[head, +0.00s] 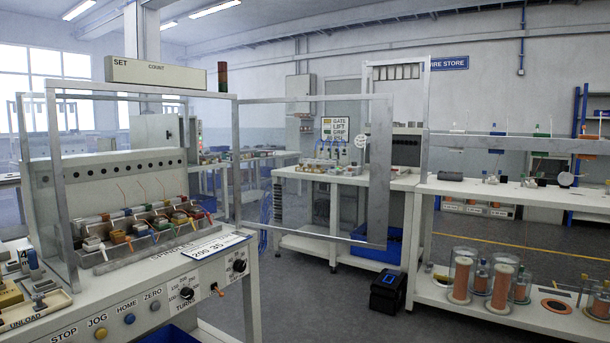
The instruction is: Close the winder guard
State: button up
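The winder (130,285) stands at the left, a pale bench machine with a labelled control panel on its front. Its guard (379,185) is a clear panel in a grey metal frame. The guard stands open, swung out to the right of the machine from the post at the machine's right side. A round pale knob (361,141) shows near the guard's far right edge. The winder's front opening is uncovered, and several coils and wires show on the bed inside. My gripper is not in view.
A second bench (345,180) with fittings stands behind the open guard. A shelf unit (490,190) with copper-coloured spools (502,287) is at the right. A black box (387,293) sits on the floor between.

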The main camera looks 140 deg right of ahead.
aim_at(383, 105)
jog(key=k, duration=1.65)
jog(key=z, duration=0.2)
jog(key=k, duration=2.2)
jog(key=z, duration=0.05)
